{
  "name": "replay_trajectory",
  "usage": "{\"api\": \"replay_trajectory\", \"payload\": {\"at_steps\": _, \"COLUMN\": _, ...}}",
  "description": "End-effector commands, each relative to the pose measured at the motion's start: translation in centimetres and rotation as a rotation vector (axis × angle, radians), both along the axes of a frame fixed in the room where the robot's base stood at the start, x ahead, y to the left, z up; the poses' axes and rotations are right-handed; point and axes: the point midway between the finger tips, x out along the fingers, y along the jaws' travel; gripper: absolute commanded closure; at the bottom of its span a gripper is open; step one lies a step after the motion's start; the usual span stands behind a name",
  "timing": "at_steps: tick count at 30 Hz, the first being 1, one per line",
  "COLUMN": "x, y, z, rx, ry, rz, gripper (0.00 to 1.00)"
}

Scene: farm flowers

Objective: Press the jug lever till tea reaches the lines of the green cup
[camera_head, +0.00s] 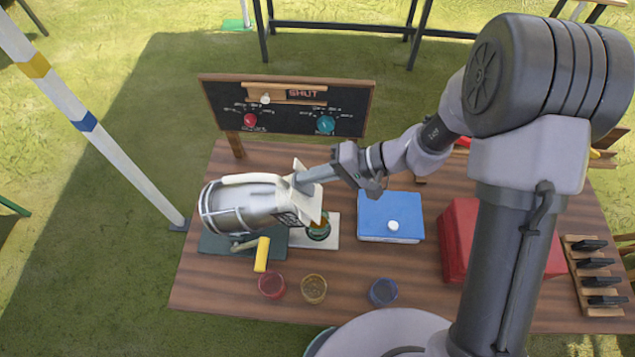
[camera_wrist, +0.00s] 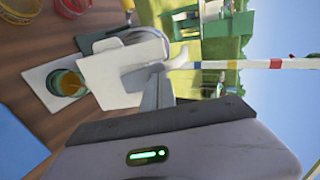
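A silver jug (camera_head: 245,210) with a pale handle lies tilted on a dark green base, its spout end toward the green cup. A yellow-ended lever (camera_head: 262,254) sticks out at its front. The green cup (camera_head: 318,232) stands on a pale plate just right of the jug; it also shows from above in the wrist view (camera_wrist: 68,84) with amber tea inside. Its lines cannot be made out. My gripper (camera_head: 306,190), with pale broad plates, is at the jug's spout end, above the cup. Its plates hide part of the jug; whether they grip anything is unclear.
Red (camera_head: 272,285), amber (camera_head: 313,289) and blue (camera_head: 383,292) cups stand along the front. A blue box (camera_head: 391,217) and a red box (camera_head: 460,240) are to the right. A blackboard (camera_head: 288,105) with knobs and "SHUT" stands behind.

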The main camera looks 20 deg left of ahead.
Motion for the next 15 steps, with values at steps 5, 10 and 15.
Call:
{"api": "replay_trajectory", "payload": {"at_steps": 5, "x": -0.09, "y": -0.07, "z": 0.15, "rx": 0.0, "ry": 0.004, "rz": 0.001, "gripper": 1.0}}
{"api": "replay_trajectory", "payload": {"at_steps": 10, "x": -0.07, "y": -0.1, "z": 0.13, "rx": 0.0, "ry": 0.004, "rz": 0.001, "gripper": 1.0}}
{"api": "replay_trajectory", "payload": {"at_steps": 15, "x": 0.08, "y": -0.58, "z": -0.09, "rx": 0.0, "ry": 0.004, "rz": 0.001, "gripper": 1.0}}
